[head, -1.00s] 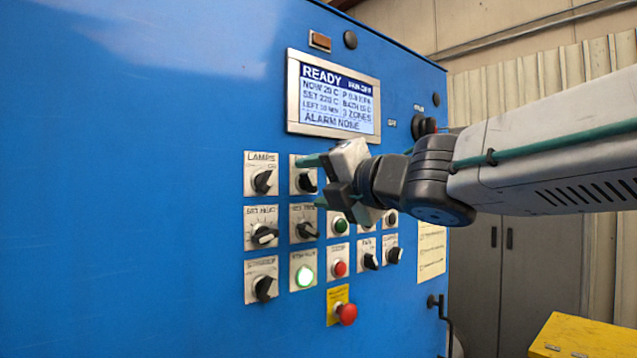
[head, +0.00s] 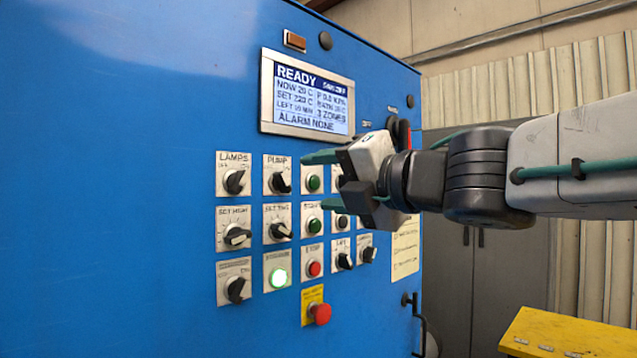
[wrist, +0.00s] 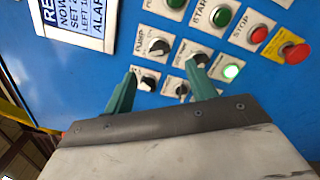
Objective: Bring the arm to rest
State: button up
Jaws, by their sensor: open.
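My gripper (head: 312,184) is in front of the blue furnace panel (head: 120,180), with its two green fingers spread apart and nothing between them. In the head view its fingers point left toward the panel, in front of the upper right rows of controls, and my arm reaches in from the right. The wrist view shows the open gripper (wrist: 160,92) with its fingers over the switch area. The fingers look apart from the panel, but the exact gap is hard to tell. The hand hides some controls on the right of the panel.
The screen (head: 306,92) reads READY and ALARM NONE. The lit green button (head: 279,277) glows. A red emergency button (head: 320,313) on a yellow plate sticks out below. A grey cabinet (head: 476,280) and a yellow box (head: 570,340) stand to the right.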

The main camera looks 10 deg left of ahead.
dwell(0.3)
jog(key=w+d+f+m+t+h, duration=0.1)
jog(key=w+d+f+m+h, duration=0.2)
jog(key=d+f+m+h, duration=1.25)
jog(key=s+d+f+m+g, duration=0.5)
jog(key=s+d+f+m, duration=0.3)
jog(key=s, duration=0.3)
jog(key=s+d+f+m+g+y, duration=0.1)
jog(key=s+d+f+m+g, duration=0.4)
jog(key=s+d+f+m, duration=0.3)
jog(key=s+f+m, duration=0.1)
jog(key=s+m, duration=0.2)
jog(key=s, duration=0.1)
jog(key=shift+d+f+g, duration=0.2)
jog(key=shift+f+g, duration=0.05)
jog(key=shift+g, duration=0.15)
jog(key=shift+s, duration=0.1)
